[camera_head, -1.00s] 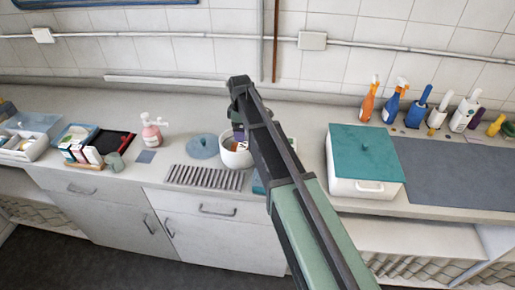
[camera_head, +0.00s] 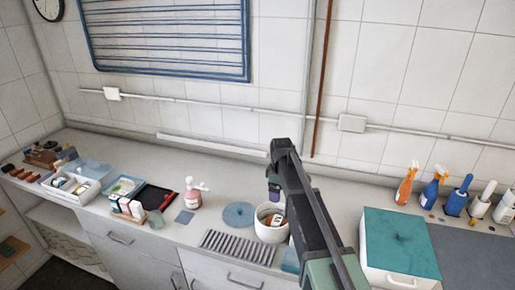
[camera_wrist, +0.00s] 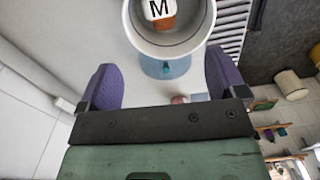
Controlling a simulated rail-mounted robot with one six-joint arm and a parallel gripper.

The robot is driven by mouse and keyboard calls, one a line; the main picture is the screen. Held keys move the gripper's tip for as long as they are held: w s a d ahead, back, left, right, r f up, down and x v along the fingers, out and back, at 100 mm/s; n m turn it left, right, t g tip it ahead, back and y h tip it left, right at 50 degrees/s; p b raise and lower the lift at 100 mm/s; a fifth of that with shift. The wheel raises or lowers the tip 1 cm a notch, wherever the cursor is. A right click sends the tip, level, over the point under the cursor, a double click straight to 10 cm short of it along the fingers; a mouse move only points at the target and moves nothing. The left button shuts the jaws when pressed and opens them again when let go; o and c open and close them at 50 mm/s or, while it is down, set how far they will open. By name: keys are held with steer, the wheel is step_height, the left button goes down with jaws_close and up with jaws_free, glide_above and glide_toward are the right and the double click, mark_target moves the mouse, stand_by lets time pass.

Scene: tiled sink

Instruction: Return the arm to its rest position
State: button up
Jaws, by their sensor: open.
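My arm reaches over the counter in the head view, with my gripper (camera_head: 273,190) at its far end, above the back of a white pot (camera_head: 265,234). In the wrist view my gripper (camera_wrist: 163,82) has its two purple fingers spread wide, with nothing held between them. The white pot (camera_wrist: 133,33) also shows there, beyond the fingers. Inside it is a white and orange item (camera_wrist: 160,10) marked "M", which also shows in the head view (camera_head: 272,219). My arm partly hides the pot's right side in the head view.
A blue round lid (camera_head: 238,214) and a grey ribbed rack (camera_head: 238,246) are beside the pot. A pink pump bottle (camera_head: 193,196) and trays stand left. A teal-lidded white box (camera_head: 401,245) and several spray bottles stand right. A blue wall rack (camera_head: 165,38) hangs above.

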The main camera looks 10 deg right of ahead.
steer(key=s+f+m+b, duration=0.3)
steer(key=s+m, duration=0.3)
steer(key=s, duration=0.7)
steer(key=s+f+m+b, duration=0.4)
steer(key=s+m, duration=0.2)
steer(key=s, duration=0.8)
steer(key=shift+s, duration=0.25)
steer(key=shift+d, duration=0.1)
